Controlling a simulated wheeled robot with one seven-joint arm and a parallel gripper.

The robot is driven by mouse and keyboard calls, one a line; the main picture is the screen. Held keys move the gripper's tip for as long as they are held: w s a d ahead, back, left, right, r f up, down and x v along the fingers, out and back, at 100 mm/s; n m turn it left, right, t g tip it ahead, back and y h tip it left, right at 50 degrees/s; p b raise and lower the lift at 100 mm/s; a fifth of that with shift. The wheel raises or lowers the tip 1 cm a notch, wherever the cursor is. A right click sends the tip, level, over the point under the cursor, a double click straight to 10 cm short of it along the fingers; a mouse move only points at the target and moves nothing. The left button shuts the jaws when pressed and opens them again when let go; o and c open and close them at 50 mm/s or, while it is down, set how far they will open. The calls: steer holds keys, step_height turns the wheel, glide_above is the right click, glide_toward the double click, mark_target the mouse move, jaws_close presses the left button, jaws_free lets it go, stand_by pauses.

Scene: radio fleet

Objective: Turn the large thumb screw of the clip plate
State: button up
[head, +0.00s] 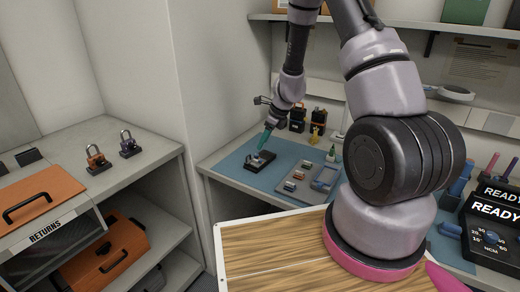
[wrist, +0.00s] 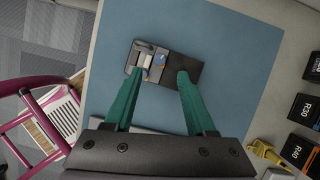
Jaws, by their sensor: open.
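The clip plate (wrist: 146,50), with light metal parts, sits on the left part of a black block (wrist: 183,62) on the blue mat. In the head view the block (head: 258,162) lies near the mat's left side. Small blue and orange marks show near the block's middle. My gripper (wrist: 164,78), with green fingers, is open over the block. One fingertip appears by the metal parts and the other over the block's dark right part. Contact cannot be told. In the head view my gripper (head: 264,140) points down at the block.
The blue mat (wrist: 235,60) is bare around the block. A grey tray (head: 291,186) with small parts lies to its right in the head view. Black boxes (wrist: 300,151) and a yellow item (wrist: 268,153) stand beyond the mat. A padlock (head: 97,158) stands on the left shelf.

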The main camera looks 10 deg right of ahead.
steer(key=v, duration=0.5)
steer(key=n+t+h, duration=0.1)
steer(key=n+h, duration=0.5)
steer(key=n, duration=1.2)
glide_toward(256, 155)
steer(key=x, duration=0.7)
steer(key=shift+w+d+f, duration=0.1)
steer(key=shift+d+f, duration=0.05)
steer(key=shift+f, duration=0.1)
jaws_close()
